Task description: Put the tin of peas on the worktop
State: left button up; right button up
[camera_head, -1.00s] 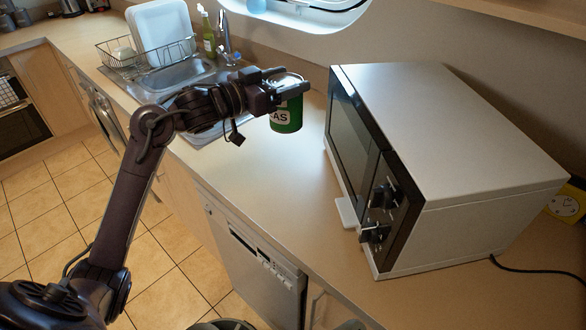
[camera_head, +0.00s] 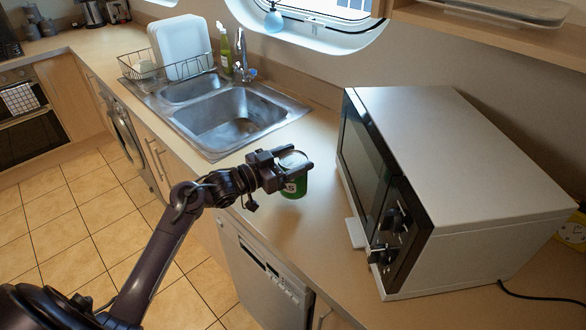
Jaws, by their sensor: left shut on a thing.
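The tin of peas (camera_head: 296,187) is green with a pale lid and white lettering. My left gripper (camera_head: 284,168) is shut on it near its top, and the tin is upright. The tin is over the worktop (camera_head: 270,228), between the sink and the microwave. I cannot tell whether its base touches the surface. My right gripper is not in view.
A microwave (camera_head: 470,150) stands to the right of the tin. A double sink (camera_head: 232,115) lies behind and left, with a dish rack (camera_head: 160,72) and a green bottle (camera_head: 225,50) beyond. Bare worktop lies in front of the microwave.

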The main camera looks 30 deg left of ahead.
pick_arm(q)
jog(key=shift+f, duration=1.8)
jog(key=o, duration=1.7)
jog(key=shift+f, duration=0.1)
jog(key=shift+o, duration=0.2)
jog(key=b+v, duration=0.2)
jog(key=v, duration=1)
